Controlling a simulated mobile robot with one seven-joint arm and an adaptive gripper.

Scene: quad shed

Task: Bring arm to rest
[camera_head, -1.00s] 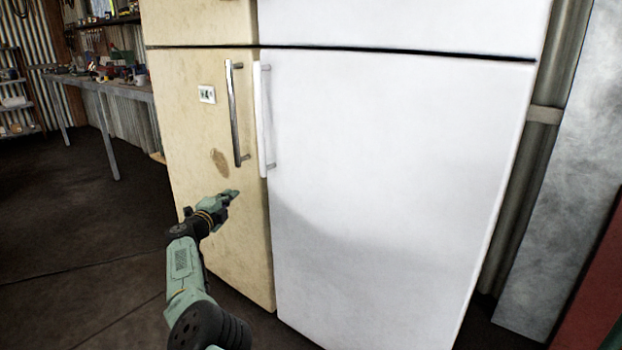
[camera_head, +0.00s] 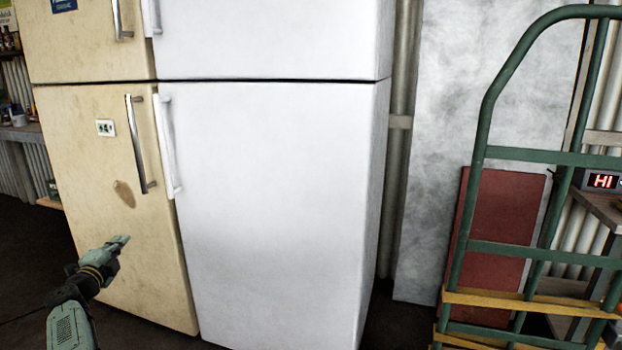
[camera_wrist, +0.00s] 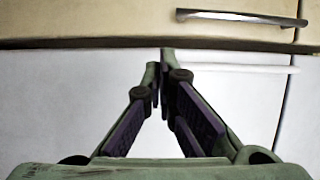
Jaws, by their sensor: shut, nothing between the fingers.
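My gripper (camera_head: 119,242) is at the lower left of the head view, in front of the lower door of the cream fridge (camera_head: 160,262). It is shut and empty. In the wrist view my gripper (camera_wrist: 160,62) shows its fingertips together, with a fridge door behind them. The cream fridge's metal handle (camera_head: 138,145) stands above and right of the gripper. My arm runs down out of the picture below the gripper.
A white fridge (camera_head: 270,200) stands right beside the cream one. A green hand truck (camera_head: 475,200) stands at the right, before a red panel (camera_head: 495,235) and a grey panel (camera_head: 440,130). A red-lit display (camera_head: 602,181) shows at the right edge. Dark floor is open at lower left.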

